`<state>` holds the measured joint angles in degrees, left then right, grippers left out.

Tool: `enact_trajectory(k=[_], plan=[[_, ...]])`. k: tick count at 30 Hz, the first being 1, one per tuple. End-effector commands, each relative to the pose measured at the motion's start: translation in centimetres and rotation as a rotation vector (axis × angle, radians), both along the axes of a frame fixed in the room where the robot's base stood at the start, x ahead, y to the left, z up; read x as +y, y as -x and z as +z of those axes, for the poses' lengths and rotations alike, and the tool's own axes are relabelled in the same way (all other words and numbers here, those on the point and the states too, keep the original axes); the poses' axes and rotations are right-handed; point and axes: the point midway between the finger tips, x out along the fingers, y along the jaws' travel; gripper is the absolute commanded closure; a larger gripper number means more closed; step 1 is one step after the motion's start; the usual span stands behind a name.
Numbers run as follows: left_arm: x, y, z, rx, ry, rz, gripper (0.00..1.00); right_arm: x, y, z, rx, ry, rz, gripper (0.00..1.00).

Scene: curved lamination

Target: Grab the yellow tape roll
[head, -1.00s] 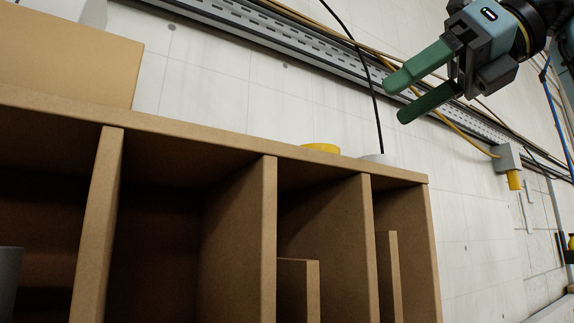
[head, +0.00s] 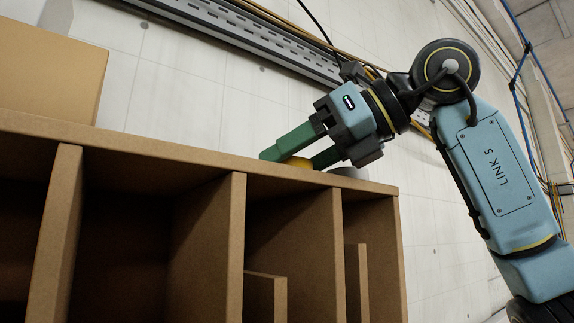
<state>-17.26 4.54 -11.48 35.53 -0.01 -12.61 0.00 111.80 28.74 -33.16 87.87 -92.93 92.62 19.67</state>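The yellow tape roll (head: 298,162) lies on top of the brown wooden shelf unit (head: 130,146), near its front edge. Only its near part shows, between my fingers. My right gripper (head: 298,158) reaches down to the shelf top from the upper right. Its two green fingers are apart, one on each side of the roll. Whether they touch it is hard to see. My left gripper is not in view.
A cardboard box (head: 50,75) stands at the left. A wall with a metal cable tray (head: 240,30) is behind.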

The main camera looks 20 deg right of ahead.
Motion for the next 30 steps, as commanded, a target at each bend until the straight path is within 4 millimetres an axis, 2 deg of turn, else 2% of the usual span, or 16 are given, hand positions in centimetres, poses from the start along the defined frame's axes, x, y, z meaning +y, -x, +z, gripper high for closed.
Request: enact_trajectory(k=[5, 12, 13, 23, 30], plan=[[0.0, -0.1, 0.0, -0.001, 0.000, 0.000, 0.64, 0.0, 0.0, 0.0, -0.001, -0.001, 0.000, 0.34], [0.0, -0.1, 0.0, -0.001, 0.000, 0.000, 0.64, 0.0, 0.0, 0.0, 0.000, 0.000, 0.000, 0.65], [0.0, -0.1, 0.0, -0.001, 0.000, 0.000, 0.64, 0.0, 0.0, 0.0, -0.001, -0.001, 0.000, 0.67], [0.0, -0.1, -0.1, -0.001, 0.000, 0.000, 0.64, 0.0, 0.0, 0.3, -0.001, -0.001, 0.000, 0.67], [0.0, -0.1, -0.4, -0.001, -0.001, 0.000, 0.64, 0.0, 0.1, 2.5, -0.003, -0.003, 0.000, 0.67]])
